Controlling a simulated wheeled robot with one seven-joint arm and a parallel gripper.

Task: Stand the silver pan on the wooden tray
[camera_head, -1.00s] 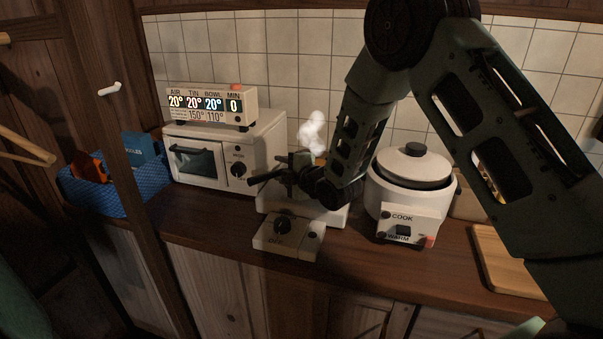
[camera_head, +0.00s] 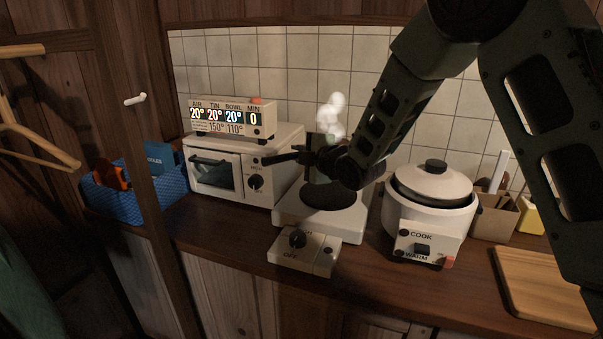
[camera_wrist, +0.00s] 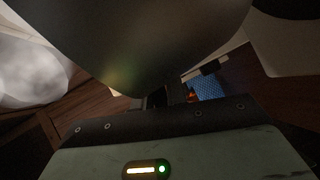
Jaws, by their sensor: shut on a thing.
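The silver pan (camera_wrist: 140,40) fills the top of the wrist view as a large dark, rounded metal surface. My gripper (camera_wrist: 157,98) is shut on it; the exact grip point is too dark to make out. In the head view my gripper (camera_head: 314,158) is above the hot plate (camera_head: 290,212), and its dark round burner shows bare below. A dark bar, perhaps the pan's handle, sticks out left of my gripper; my arm hides most of the pan. The wooden tray (camera_head: 545,284) lies on the counter at the right, with nothing seen on it.
A white toaster oven (camera_head: 215,175) with a display box on top stands left of the hot plate. A white rice cooker (camera_head: 432,205) stands between hot plate and tray. Behind the tray are a utensil box (camera_head: 492,220) and a yellow item. A blue basket (camera_head: 110,195) is far left.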

